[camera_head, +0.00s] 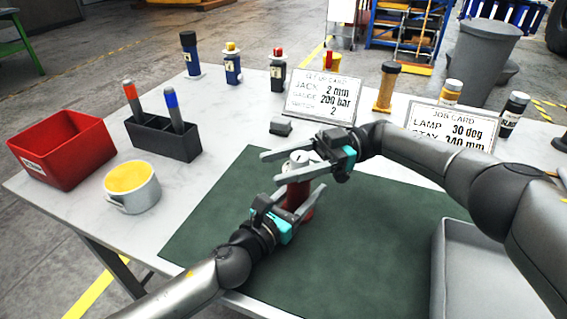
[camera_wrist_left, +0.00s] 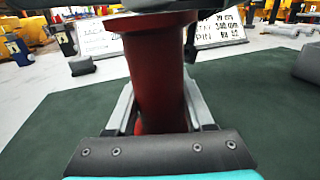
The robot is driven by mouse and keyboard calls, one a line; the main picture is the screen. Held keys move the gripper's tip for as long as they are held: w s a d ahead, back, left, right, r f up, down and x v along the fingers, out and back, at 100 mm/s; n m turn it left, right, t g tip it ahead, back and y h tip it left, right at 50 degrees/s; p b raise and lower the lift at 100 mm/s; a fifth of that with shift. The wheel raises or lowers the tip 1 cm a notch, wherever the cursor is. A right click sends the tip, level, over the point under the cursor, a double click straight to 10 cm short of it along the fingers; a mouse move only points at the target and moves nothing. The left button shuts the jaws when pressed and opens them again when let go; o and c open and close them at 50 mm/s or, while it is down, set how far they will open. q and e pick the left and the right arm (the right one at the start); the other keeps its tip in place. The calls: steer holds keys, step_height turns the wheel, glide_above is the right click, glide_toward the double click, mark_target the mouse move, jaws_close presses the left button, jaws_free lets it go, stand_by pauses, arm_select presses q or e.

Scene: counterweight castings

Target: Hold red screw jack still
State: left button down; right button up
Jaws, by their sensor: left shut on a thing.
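The red screw jack (camera_head: 298,198) stands upright on the green mat (camera_head: 215,225), and a pale round top (camera_head: 299,157) shows above it. My left gripper (camera_head: 304,191), coming from the lower left, is shut around its red body. In the left wrist view the red column (camera_wrist_left: 160,75) stands between the fingers of that gripper (camera_wrist_left: 160,103), below a wider red flange. My right gripper (camera_head: 270,169) reaches in from the right at the height of the jack's top. Its fingers are apart on both sides of the top; contact is unclear. The grippers hide part of the jack.
A job card (camera_head: 322,97) and another card (camera_head: 452,127) stand behind the mat, with several bottles beyond. On the left are a red bin (camera_head: 62,150), a marker holder (camera_head: 162,138) and a yellow-filled cup (camera_head: 131,186). A grey tray (camera_head: 490,285) is at the lower right.

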steer(key=shift+o, duration=0.3)
step_height(320, 180, up, 10)
stand_by(0.5)
arm_select(q)
steer(key=shift+c, duration=1)
jaws_free()
